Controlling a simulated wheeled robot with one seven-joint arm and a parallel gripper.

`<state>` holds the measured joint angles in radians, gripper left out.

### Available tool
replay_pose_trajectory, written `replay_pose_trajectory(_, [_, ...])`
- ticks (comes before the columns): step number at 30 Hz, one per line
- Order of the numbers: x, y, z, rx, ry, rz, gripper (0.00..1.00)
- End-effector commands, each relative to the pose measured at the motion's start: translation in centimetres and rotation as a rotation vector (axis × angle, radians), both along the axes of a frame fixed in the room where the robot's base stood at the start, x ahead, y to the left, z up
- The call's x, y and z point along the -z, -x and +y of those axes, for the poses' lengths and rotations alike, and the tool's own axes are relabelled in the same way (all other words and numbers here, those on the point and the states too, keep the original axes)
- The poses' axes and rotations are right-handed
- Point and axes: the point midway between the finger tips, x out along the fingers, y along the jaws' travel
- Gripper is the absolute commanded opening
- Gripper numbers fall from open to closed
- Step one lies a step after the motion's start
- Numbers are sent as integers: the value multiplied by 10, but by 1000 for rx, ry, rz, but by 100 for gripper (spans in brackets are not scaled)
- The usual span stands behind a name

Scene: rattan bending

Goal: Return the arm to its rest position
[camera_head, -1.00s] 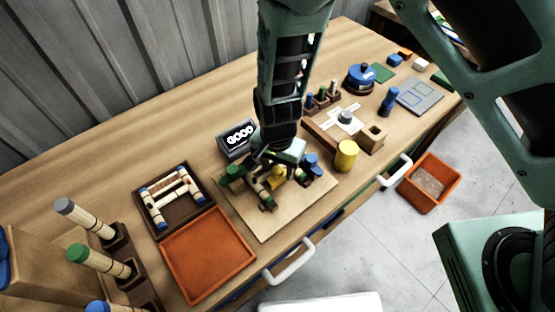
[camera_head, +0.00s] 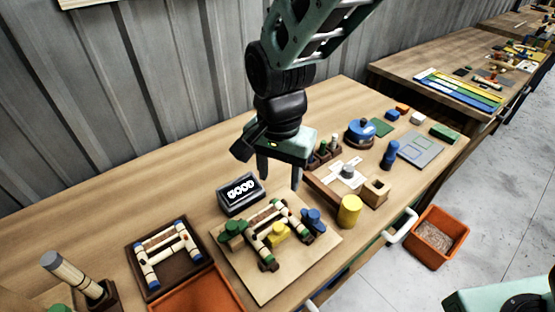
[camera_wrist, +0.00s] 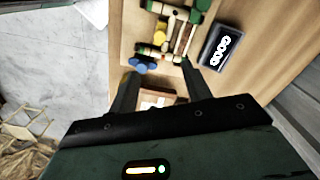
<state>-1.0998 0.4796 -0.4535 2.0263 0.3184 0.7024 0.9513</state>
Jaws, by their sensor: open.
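My gripper (camera_head: 279,172) is open and empty, with its two fingers pointing down. It hangs above the workbench (camera_head: 60,218), over the back of the wooden jig board (camera_head: 262,284). In the wrist view my gripper (camera_wrist: 158,88) shows its fingers apart with nothing held between them. On the jig board lies a rattan piece (camera_head: 262,216) among green, blue and yellow fixture blocks. A dark display box (camera_head: 240,193) stands behind the board and also shows in the wrist view (camera_wrist: 221,46).
A dark tray (camera_head: 148,282) with a rattan frame and an orange tray (camera_head: 200,298) lie to the left. A yellow cylinder (camera_head: 349,211), a wooden block (camera_head: 376,192) and a blue round pot (camera_head: 361,133) stand to the right. An orange bin (camera_head: 436,237) is on the floor. A corrugated wall is behind.

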Motion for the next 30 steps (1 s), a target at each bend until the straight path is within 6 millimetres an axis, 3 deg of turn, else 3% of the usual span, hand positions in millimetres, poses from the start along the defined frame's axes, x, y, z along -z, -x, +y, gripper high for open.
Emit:
replay_pose_trajectory(19, [-5,5,-4,-29,-11,11,49])
replay_pose_trajectory(23, [-9,29,-19,-180,-56,49,49])
replay_pose_trajectory(30, [-25,103,-66,-713,-129,32,49])
